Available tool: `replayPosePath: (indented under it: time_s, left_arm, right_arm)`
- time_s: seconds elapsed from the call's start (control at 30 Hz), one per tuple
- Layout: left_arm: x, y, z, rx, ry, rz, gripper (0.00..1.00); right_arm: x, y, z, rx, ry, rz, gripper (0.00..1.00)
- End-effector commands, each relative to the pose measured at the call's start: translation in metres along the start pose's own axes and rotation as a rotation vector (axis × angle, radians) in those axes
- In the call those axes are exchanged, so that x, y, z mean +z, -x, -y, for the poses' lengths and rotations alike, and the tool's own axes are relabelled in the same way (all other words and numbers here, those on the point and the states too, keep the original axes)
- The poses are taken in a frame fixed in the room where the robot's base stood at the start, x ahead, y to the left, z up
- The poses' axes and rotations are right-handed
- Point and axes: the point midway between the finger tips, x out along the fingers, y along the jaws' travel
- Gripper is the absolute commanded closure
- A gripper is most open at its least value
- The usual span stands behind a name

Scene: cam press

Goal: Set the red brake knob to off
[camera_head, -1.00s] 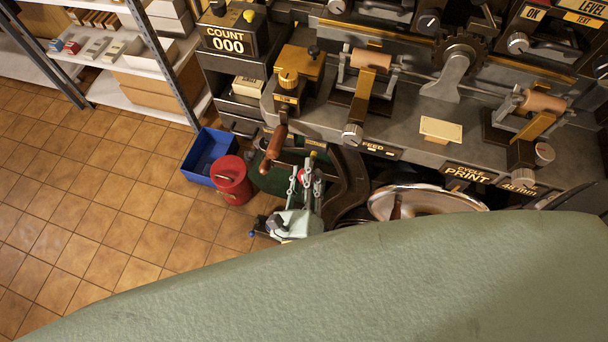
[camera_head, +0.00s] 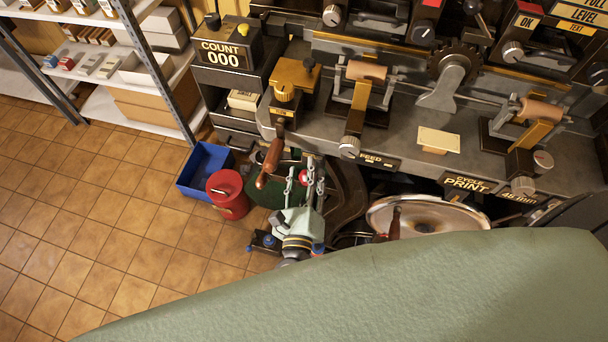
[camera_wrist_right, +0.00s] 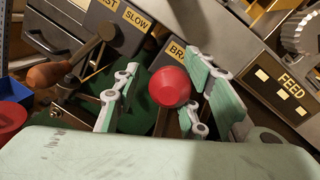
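The red brake knob (camera_wrist_right: 169,87) is a round ball in the right wrist view. It sits below a partly covered label (camera_wrist_right: 178,52) that begins "BR". My right gripper (camera_wrist_right: 163,72) is open, with one finger on each side of the knob as seen from the wrist. The knob appears nearer the right-hand finger; I cannot tell whether they touch. In the head view the knob (camera_head: 303,177) is a small red spot between the fingers of the right gripper (camera_head: 303,173). The brake's lever and its position are mostly hidden. My left gripper is not in view.
A wooden-handled lever (camera_head: 269,163) stands left of the gripper, near a FAST/SLOW plate (camera_wrist_right: 122,22). The press bed (camera_head: 400,140) and a large handwheel (camera_head: 425,215) are to the right. A red can (camera_head: 228,195) and a blue bin (camera_head: 206,170) stand on the floor at left.

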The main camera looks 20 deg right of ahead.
Motion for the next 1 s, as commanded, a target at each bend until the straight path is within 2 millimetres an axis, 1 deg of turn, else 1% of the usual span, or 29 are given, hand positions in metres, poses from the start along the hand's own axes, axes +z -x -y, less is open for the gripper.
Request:
replayPosePath:
  time_s: [0.07, 0.17, 0.27, 0.5, 0.6, 0.7, 0.83, 1.0]
  left_arm:
    - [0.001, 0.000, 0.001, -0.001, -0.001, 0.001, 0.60]
    - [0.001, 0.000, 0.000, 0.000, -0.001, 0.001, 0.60]
    - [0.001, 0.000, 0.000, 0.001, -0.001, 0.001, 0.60]
    - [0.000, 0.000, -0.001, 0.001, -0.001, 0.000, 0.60]
    - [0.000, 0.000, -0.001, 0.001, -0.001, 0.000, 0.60]
    - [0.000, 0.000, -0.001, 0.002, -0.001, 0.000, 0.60]
    - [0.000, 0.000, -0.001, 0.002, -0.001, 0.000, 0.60]
    - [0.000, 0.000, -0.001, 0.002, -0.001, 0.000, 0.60]
  right_arm:
    - [0.000, 0.002, 0.000, 0.000, 0.001, 0.000, 0.61]
    - [-0.001, 0.010, 0.000, 0.001, 0.002, -0.002, 0.61]
    - [-0.001, 0.026, 0.000, 0.002, 0.000, -0.003, 0.61]
    - [-0.001, 0.078, -0.001, 0.003, 0.001, -0.004, 0.61]
    - [-0.001, 0.096, -0.001, 0.003, 0.001, -0.003, 0.61]
    - [-0.001, 0.108, -0.002, 0.002, 0.002, -0.002, 0.61]
    - [0.000, 0.117, -0.002, 0.003, 0.002, -0.001, 0.61]
    - [0.000, 0.119, -0.002, 0.002, 0.001, 0.000, 0.61]
